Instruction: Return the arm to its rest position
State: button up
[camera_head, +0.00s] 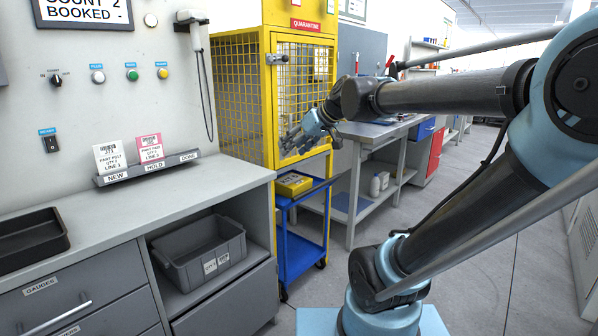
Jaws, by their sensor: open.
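My arm reaches in from the right side of the head view, folded at the elbow, with its forearm pointing left. My gripper (291,143) is at the end of the forearm, in front of the yellow mesh quarantine cage (239,88). Its fingers are apart and nothing shows between them.
A grey counter (190,190) on the left carries a black tray (30,240) and a card rack (148,169). A grey bin (199,255) sits on the shelf below. A workbench (365,131) stands behind my forearm. Floor (480,270) is clear at the right.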

jog(key=s+d+f+m+g+h, duration=0.2)
jog(key=s+d+f+m+h, duration=0.1)
jog(key=s+d+f, duration=0.6)
jog(key=s+d+f+m+g+h, duration=0.1)
jog(key=s+d+f+m+h, duration=0.3)
jog(key=s+d+f, duration=0.5)
notch_tip(320, 180, down, 6)
jog(key=shift+s+d+r+g, duration=0.15)
jog(key=shift+s+d+g, duration=0.25)
jog(key=shift+d, duration=0.75)
